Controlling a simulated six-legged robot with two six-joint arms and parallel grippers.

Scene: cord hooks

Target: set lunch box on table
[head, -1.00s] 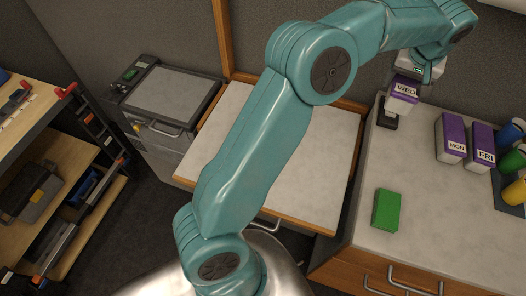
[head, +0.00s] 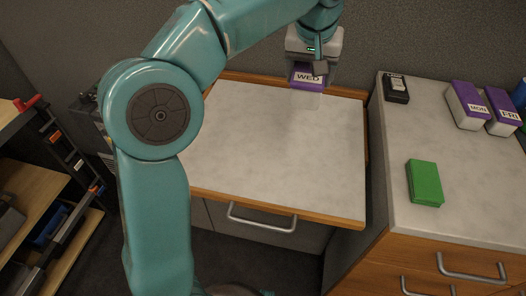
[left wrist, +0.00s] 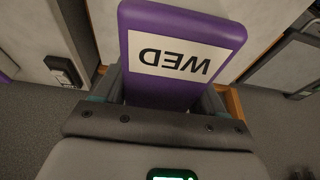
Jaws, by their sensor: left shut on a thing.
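A purple and white box labelled WED (head: 307,83) is in my left gripper (head: 312,72). The gripper is shut on it and holds it over the back edge of the low, wood-edged table (head: 275,150); I cannot tell how high above the top it is. In the left wrist view, the purple WED box (left wrist: 180,55) sits between the two fingers (left wrist: 163,98), its label upside down. The table top is otherwise bare. My right gripper is not in view.
The counter on the right (head: 400,150) holds a green block (head: 424,183), a small black device (head: 396,88) and purple boxes labelled MON (head: 467,105) and FRI (head: 503,108). A shelf rack (head: 40,190) stands at left. A grey wall rises behind the table.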

